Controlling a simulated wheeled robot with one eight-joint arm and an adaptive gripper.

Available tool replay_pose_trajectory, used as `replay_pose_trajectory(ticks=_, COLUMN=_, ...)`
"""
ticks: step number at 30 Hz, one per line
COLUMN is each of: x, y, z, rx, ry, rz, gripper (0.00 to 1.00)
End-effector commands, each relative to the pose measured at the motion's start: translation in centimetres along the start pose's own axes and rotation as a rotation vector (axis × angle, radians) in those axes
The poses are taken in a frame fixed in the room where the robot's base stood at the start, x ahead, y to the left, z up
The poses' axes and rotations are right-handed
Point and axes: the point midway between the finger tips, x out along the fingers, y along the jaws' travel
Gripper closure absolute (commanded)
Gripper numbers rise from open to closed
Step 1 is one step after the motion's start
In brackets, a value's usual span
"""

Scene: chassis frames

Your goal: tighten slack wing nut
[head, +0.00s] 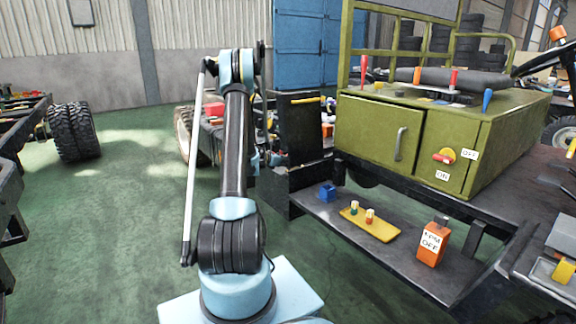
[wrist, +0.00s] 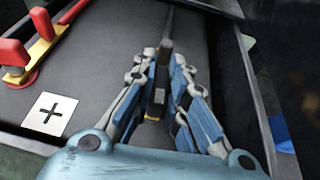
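In the wrist view my gripper (wrist: 166,52) reaches over a dark, flat-topped surface inside a box-like frame. Its blue and grey fingers lie close together around a narrow dark upright part (wrist: 158,95) with a small yellowish patch. I cannot tell whether the fingers touch or grip it. I cannot make out a wing nut; it may be hidden by the fingers. In the head view my gripper is hidden behind my arm.
The olive cabinet (head: 380,135) with a red-and-yellow switch (head: 444,156) stands to the right. The shelf below holds a blue block (head: 327,193), a yellow tray (head: 369,230) and an orange RPM/OFF box (head: 431,247).

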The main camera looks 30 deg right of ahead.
Motion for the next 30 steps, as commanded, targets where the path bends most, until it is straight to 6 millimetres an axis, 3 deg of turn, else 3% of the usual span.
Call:
replay_pose_trajectory(ticks=14, x=-0.02, y=0.18, z=-0.04, rx=0.026, ry=0.001, rz=-0.061, gripper=1.00)
replay_pose_trajectory(ticks=30, x=0.03, y=0.30, z=-0.02, rx=0.198, ry=0.000, rz=-0.477, gripper=1.00)
